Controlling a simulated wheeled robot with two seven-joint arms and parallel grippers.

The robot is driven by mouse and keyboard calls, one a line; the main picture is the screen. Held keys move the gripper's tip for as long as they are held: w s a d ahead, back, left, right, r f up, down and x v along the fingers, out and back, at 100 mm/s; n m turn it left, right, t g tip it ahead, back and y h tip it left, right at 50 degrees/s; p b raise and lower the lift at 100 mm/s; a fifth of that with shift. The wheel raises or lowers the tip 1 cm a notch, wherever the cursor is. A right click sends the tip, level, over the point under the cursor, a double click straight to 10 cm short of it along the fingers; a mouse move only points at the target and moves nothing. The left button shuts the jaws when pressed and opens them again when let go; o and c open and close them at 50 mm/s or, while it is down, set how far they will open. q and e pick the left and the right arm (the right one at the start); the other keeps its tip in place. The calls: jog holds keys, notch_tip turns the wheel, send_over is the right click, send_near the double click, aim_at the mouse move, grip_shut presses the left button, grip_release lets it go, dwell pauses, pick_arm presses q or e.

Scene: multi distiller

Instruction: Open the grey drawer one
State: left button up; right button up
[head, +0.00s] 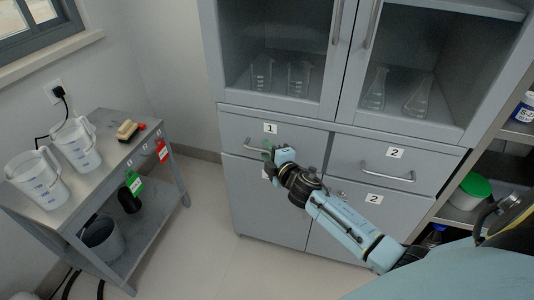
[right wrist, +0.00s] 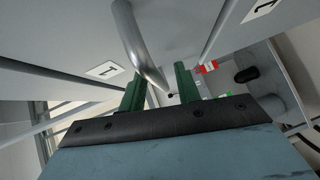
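Grey drawer one (head: 300,139), marked with a "1" label, is at the upper left of the cabinet's lower part and looks closed in the head view. Its curved metal handle (head: 254,149) is partly hidden by my right gripper (head: 268,151), which is at the handle's right end. In the right wrist view the two green fingers of my right gripper (right wrist: 160,82) stand apart, with the handle (right wrist: 138,42) running down between them. Contact with the handle cannot be made out. My left gripper is not in view.
Drawer two (head: 387,169) is to the right, with doors below. Glass-fronted cabinets with flasks stand above. A grey cart (head: 108,178) with jugs stands at the left, and a shelf with a green-lidded jar (head: 470,190) at the right. The floor before the drawer is clear.

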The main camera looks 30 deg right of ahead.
jog(key=shift+w, duration=0.35)
jog(key=shift+c, duration=0.4)
grip_shut()
